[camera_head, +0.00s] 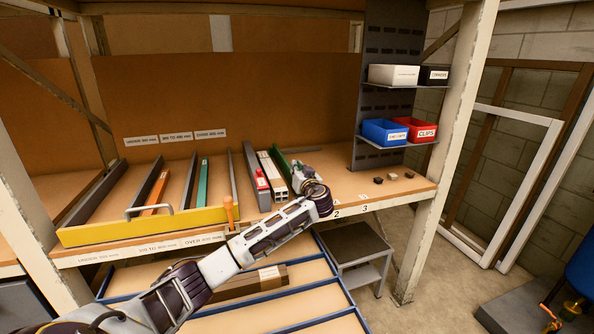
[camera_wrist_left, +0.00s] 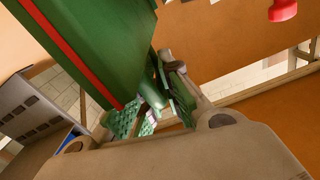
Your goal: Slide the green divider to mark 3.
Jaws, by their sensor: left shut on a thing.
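The green divider (camera_head: 279,159) stands upright on the shelf, just right of the white profiles, in the head view. Its near end is hidden behind my left gripper (camera_head: 304,174). In the left wrist view the divider (camera_wrist_left: 95,45) is large, green with a red stripe, and reaches down to my left gripper (camera_wrist_left: 152,108). The fingers are shut on a green part at the divider's end. Labels for mark 2 (camera_head: 337,213) and mark 3 (camera_head: 365,209) show on the shelf's front edge, right of the divider. My arm covers the edge to their left. My right gripper is not in view.
A yellow-fronted rack (camera_head: 150,226) stands further left. Blue (camera_head: 384,133) and red bins stand above. The shelf right of my gripper is mostly clear.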

